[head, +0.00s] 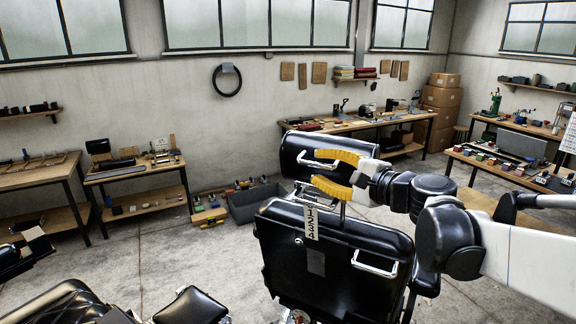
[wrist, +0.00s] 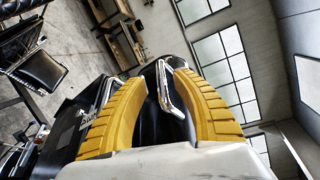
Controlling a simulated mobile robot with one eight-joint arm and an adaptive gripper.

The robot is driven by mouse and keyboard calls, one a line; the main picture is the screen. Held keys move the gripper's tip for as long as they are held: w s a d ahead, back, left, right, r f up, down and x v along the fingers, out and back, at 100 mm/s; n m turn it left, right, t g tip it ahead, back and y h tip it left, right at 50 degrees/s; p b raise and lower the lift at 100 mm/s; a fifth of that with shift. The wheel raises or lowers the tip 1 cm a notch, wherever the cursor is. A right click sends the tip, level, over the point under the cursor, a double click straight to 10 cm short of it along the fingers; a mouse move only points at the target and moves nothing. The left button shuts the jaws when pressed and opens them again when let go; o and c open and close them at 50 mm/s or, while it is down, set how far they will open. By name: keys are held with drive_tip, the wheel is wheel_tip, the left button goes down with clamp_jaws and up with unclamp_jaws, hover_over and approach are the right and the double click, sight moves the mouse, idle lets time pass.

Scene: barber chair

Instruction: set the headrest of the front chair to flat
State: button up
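The front chair's black backrest (head: 280,260) stands with its rear face toward me. A white strip with marks (head: 312,222) hangs on it near the headrest post. Above it is the black padded headrest (head: 296,150), tilted, with a chrome handle (head: 313,163) on its near side. My gripper (head: 311,168) has two yellow fingers, spread apart at the headrest handle. In the wrist view my gripper (wrist: 150,85) is open, and the chrome handle (wrist: 165,90) shows between the fingers, apparently not clamped. The fingers hide part of the headrest; I cannot tell whether they touch it.
A second chrome handle (head: 375,264) is on the backrest. Parts of another black chair (head: 75,300) are at the lower left. Workbenches (head: 135,182) line the walls, and a grey bin (head: 255,203) stands on the floor behind. Floor at left centre (head: 150,250) is clear.

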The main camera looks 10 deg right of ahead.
drive_tip(key=v, duration=0.9)
drive_tip(key=shift+s+d, duration=0.15)
drive_tip(key=shift+s, duration=0.2)
drive_tip(key=s+a+f+n+g+h+b, duration=0.1)
drive_tip(key=s+a+f+n+g+b, duration=0.1)
drive_tip(key=f+b, duration=0.5)
drive_tip(key=s+a+f+n+g+b, duration=0.1)
drive_tip(key=s+a+f+n+b, duration=0.15)
drive_tip(key=f, duration=0.75)
drive_tip(key=s+a+f+n+g+h+b, duration=0.1)
drive_tip(key=s+a+f+n+g+b, duration=0.15)
drive_tip(key=f+b, duration=0.5)
drive_tip(key=s+d+f+n+h+b, duration=0.1)
drive_tip(key=s+f+n+h+b, duration=0.1)
drive_tip(key=f+b, duration=0.4)
drive_tip(key=s+d+f+n+g+h+b, duration=0.1)
drive_tip(key=f+b, duration=0.5)
drive_tip(key=f, duration=0.8)
drive_tip(key=s+d+f+n+h+b, duration=0.1)
drive_tip(key=s+f+n+h+b, duration=0.2)
drive_tip(key=f, duration=0.7)
drive_tip(key=s+n+b, duration=0.2)
drive_tip(key=s+b, duration=0.1)
drive_tip(key=s, duration=0.1)
drive_tip(key=shift+d+f+g+h, duration=0.15)
drive_tip(key=shift+f+g+h, duration=0.05)
drive_tip(key=shift+g+h, duration=0.15)
